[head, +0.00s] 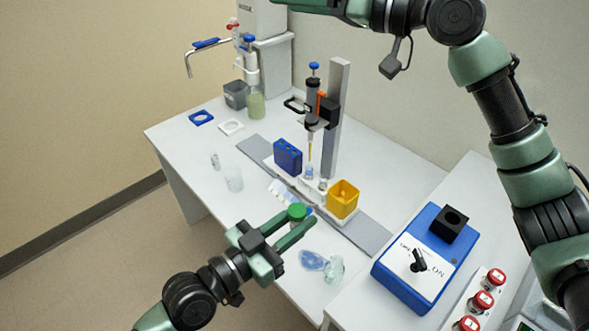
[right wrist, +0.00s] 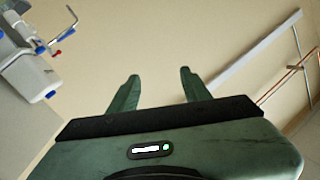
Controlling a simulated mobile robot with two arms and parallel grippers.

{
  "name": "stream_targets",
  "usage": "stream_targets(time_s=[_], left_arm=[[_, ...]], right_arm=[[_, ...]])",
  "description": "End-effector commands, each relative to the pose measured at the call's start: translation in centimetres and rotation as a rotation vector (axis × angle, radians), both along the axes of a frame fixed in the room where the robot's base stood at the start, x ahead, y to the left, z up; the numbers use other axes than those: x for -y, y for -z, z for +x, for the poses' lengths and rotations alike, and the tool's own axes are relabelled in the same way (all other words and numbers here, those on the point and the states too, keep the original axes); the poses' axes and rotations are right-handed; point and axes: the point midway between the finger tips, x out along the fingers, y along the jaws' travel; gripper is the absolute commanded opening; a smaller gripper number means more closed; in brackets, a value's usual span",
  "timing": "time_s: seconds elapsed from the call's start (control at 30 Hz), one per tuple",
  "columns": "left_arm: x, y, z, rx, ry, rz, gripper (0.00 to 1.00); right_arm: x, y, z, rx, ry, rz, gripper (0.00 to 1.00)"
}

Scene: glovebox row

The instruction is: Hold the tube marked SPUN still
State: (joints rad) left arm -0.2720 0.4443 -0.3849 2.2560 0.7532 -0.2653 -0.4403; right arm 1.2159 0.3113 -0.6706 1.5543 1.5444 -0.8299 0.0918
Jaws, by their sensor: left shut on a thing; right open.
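My left gripper (head: 297,226) is shut on a tube with a green cap (head: 297,211), above the front edge of the white table. The tube's body is mostly hidden by the fingers and I cannot read any mark, so I cannot tell whether it is the one marked SPUN. My right gripper (right wrist: 158,88) is open and empty in the right wrist view, with bare wall beyond its two fingers. In the head view my right arm runs up the right side and across the top, well away from the green-capped tube.
A pipette (head: 313,98) hangs on a stand behind a blue rack (head: 288,157) and a yellow box (head: 342,200). Crumpled clear-blue pieces (head: 313,261) lie right of my left gripper.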

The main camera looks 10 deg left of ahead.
Motion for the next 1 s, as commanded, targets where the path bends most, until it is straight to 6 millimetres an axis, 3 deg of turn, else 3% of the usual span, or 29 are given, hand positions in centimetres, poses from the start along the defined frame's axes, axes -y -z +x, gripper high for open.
stream_targets(time_s=[0.1, 0.2, 0.37, 0.53, 0.7, 1.0], left_arm=[[0.0, 0.0, 0.0, 0.000, 0.000, 0.000, 0.00], [0.0, 0.0, 0.0, 0.000, 0.000, 0.000, 0.00], [0.0, 0.0, 0.0, 0.000, 0.000, 0.000, 0.00], [0.0, 0.0, 0.0, 0.000, 0.000, 0.000, 0.00], [0.0, 0.0, 0.0, 0.000, 0.000, 0.000, 0.00], [0.0, 0.0, 0.0, 0.000, 0.000, 0.000, 0.00]], right_arm=[[-3.6, 2.7, -3.6, -0.261, -0.074, -0.103, 0.48], [-5.5, 5.4, -6.4, -0.483, -0.084, -0.210, 0.48], [-6.8, 9.9, -10.5, -0.819, 0.005, -0.402, 0.48], [-5.8, 14.4, -13.8, -1.119, 0.243, -0.599, 0.48], [-3.0, 17.8, -16.0, -1.327, 0.601, -0.736, 0.48], [1.5, 19.9, -17.3, -1.441, 1.101, -0.776, 0.48]])
